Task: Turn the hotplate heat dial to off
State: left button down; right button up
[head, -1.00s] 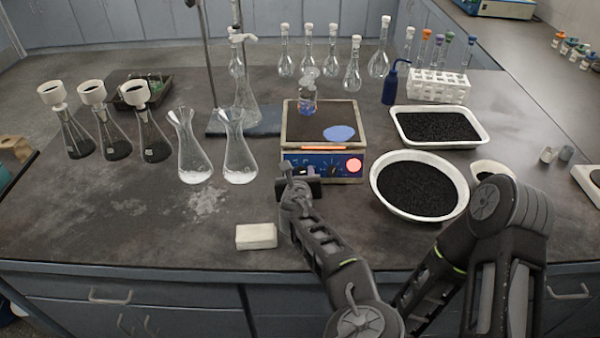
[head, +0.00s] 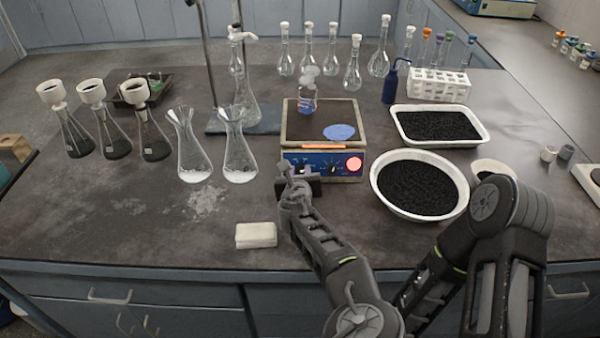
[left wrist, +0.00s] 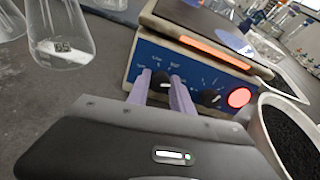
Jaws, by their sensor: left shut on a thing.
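The hotplate (head: 325,160) stands at the middle of the bench, with a blue front panel, a glowing orange strip and a lit red light (head: 354,164). A small beaker of blue liquid (head: 308,105) and a blue patch are on its dark top. In the left wrist view the panel has a left dial (left wrist: 161,80) and a right dial (left wrist: 210,97). My left gripper (head: 285,168) is at the panel's left part. Its two pale purple fingers (left wrist: 160,90) are shut on the left dial, one on each side, hiding part of it. My right gripper is not seen.
A white block (head: 256,235) lies at the front. Two glass flasks (head: 238,155) stand left of the hotplate; a stand (head: 212,75) is behind them. A round bowl (head: 418,187) and a tray of black grains (head: 440,127) are close on the right.

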pick_arm(q)
jog(key=shift+f+n+b, duration=0.2)
jog(key=shift+n+b, duration=0.9)
jog(key=shift+b, duration=0.1)
jog(key=n+b, duration=1.3)
jog(key=shift+f+b, duration=0.15)
jog(key=shift+b, duration=0.2)
jog(key=n+b, duration=0.2)
jog(key=n, duration=0.2)
jog(key=shift+b, duration=0.35)
jog(key=n+b, duration=0.2)
jog(key=n, duration=0.2)
jog(key=shift+s, duration=0.1)
jog(key=n+b, duration=0.1)
jog(key=n, duration=0.2)
jog(key=shift+n+y, duration=0.3)
jog(key=shift+n+b, duration=0.35)
jog(key=shift+n, duration=1.35)
jog(key=c, duration=1.1)
grip_release()
jog(key=shift+s+r, duration=0.1)
jog(key=shift+r, duration=0.1)
